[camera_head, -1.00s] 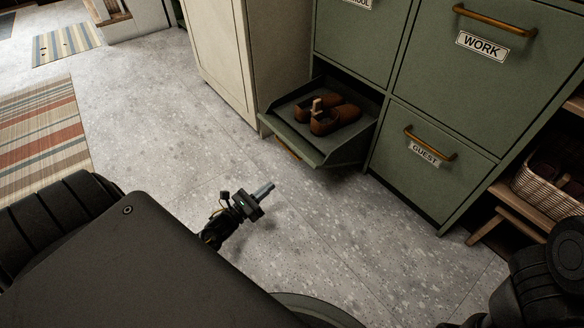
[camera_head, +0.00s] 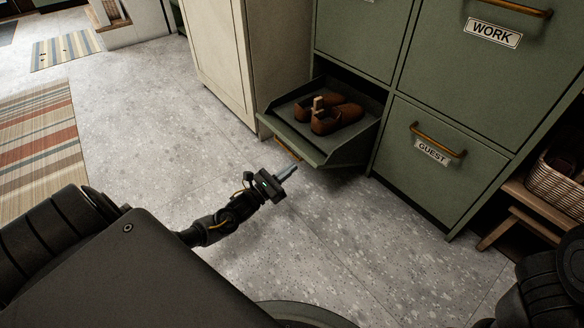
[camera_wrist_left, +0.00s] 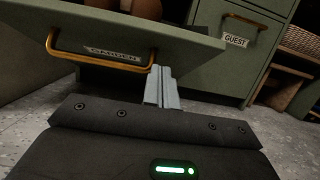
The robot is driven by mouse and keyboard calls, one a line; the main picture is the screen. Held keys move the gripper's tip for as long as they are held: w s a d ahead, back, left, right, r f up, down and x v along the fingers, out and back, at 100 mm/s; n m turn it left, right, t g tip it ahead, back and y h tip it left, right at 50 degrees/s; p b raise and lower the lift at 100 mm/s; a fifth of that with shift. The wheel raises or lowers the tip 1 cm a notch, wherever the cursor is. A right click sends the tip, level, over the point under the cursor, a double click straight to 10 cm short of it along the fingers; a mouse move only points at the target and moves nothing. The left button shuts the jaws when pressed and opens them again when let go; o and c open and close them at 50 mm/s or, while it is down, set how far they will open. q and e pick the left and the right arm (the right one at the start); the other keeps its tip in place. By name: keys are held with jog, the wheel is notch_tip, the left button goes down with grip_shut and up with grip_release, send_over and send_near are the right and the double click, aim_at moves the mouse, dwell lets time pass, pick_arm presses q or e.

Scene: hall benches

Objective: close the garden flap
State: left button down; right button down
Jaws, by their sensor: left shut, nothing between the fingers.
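The garden flap (camera_head: 292,146) is a green tilt-out front at the bottom left of the green cabinet. It hangs open, tipped outward, with brown shoes (camera_head: 336,115) resting inside it. In the left wrist view its front (camera_wrist_left: 182,42) shows a brass handle (camera_wrist_left: 152,57) and a label that appears to read GARDEN (camera_wrist_left: 112,54). My left gripper (camera_head: 287,173) is shut and empty, in front of and below the flap's outer edge. In the left wrist view its fingertips (camera_wrist_left: 159,72) are close to the handle's right end; I cannot tell whether they touch. My right gripper is not in view.
Closed green flaps marked WORK (camera_head: 493,33) and GUEST (camera_head: 433,151) are to the right. A cream cabinet (camera_head: 222,60) stands left of the open flap. A wicker basket (camera_head: 556,187) sits on a wooden rack at the right.

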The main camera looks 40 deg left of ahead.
pick_arm(q)
jog(key=shift+w+d+r+b, duration=0.1)
jog(key=shift+w+r+b, duration=0.2)
jog(key=shift+r, duration=0.45)
jog(key=shift+w+d+r+b, duration=0.1)
jog(key=shift+w+r, duration=0.25)
jog(key=shift+r, duration=0.35)
